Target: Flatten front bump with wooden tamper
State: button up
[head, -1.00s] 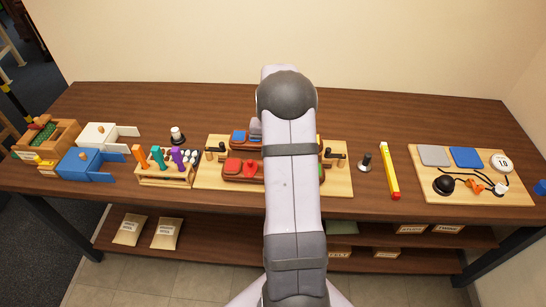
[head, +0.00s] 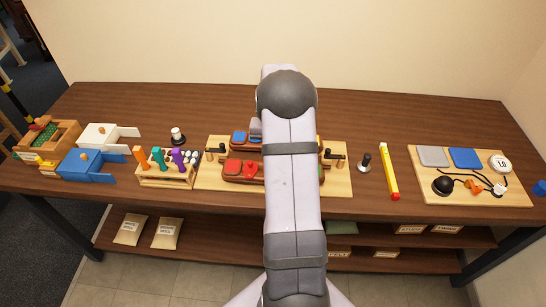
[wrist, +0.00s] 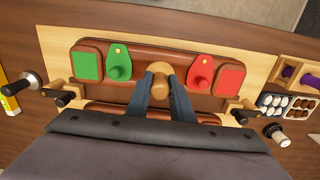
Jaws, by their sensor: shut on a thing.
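In the wrist view my gripper (wrist: 160,98) is shut on the wooden tamper (wrist: 160,75), whose rounded tan top shows between the fingers. The tamper is over the middle of the brown front saddle piece (wrist: 150,47); I cannot tell whether it touches it. The front bump is not visible, with the tamper and fingers covering that middle part. In the head view my arm hides the gripper, the tamper and the middle of the saddle; the left part of the front piece (head: 233,177) shows there.
Green (wrist: 88,64) and red (wrist: 231,78) pads and knobbed tabs flank the tamper. Black-handled clamps (wrist: 66,98) stand on the light wooden board (head: 210,182). A rack of coloured tools (head: 165,178) stands left; a yellow level (head: 389,170) and a board of parts (head: 425,195) lie right.

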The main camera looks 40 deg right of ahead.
jog(key=shift+r+p, duration=1.5)
jog(key=shift+r, duration=0.7)
